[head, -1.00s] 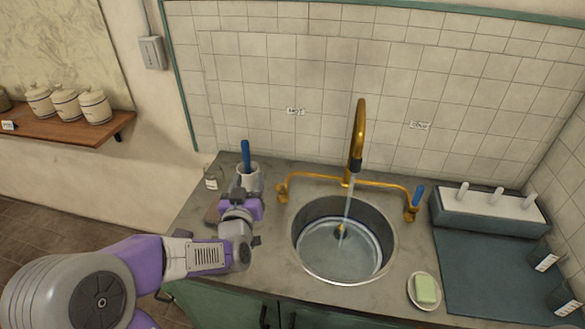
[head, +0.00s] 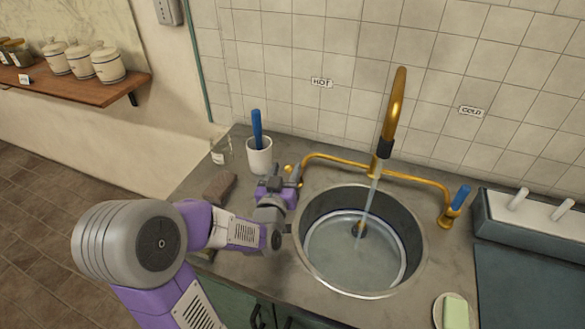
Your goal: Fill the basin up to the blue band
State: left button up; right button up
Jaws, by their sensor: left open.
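The round metal basin (head: 408,222) is set in the grey counter and has shallow clear water (head: 345,262) in it. A pale ring with a bluish line (head: 402,268) runs around its lower wall near the water's edge; I cannot tell the exact level against it. A brass faucet (head: 396,105) pours a thin stream (head: 368,205) into the basin. The right tap has a blue handle (head: 461,197), under the COLD label (head: 472,111). My left gripper (head: 283,174) is open beside the left tap, under the HOT label (head: 321,82), and partly hides it. My right gripper is not in view.
A white cup (head: 259,160) with a blue-handled tool (head: 257,128), a glass jar (head: 222,153) and a brown block (head: 219,189) stand left of the basin. Soap (head: 456,312) on a dish and a grey rack (head: 530,221) are at right.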

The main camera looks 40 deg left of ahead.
aim_at(291, 167)
pick_arm(q)
notch_tip(291, 167, down, 5)
jog(key=shift+r+b, duration=0.1)
jog(key=shift+b, duration=0.65)
jog(key=p+x, duration=0.1)
jog(key=x, duration=0.1)
jog(key=p+x, duration=0.1)
jog(key=x, duration=0.1)
jog(key=p+x, duration=0.1)
jog(key=x, duration=0.1)
jog(key=shift+w+a+r, duration=0.15)
jog(key=shift+w+r, duration=0.1)
jog(key=shift+r, duration=0.15)
jog(key=shift+w+a, duration=0.25)
jog(key=shift+w, duration=0.25)
grip_shut()
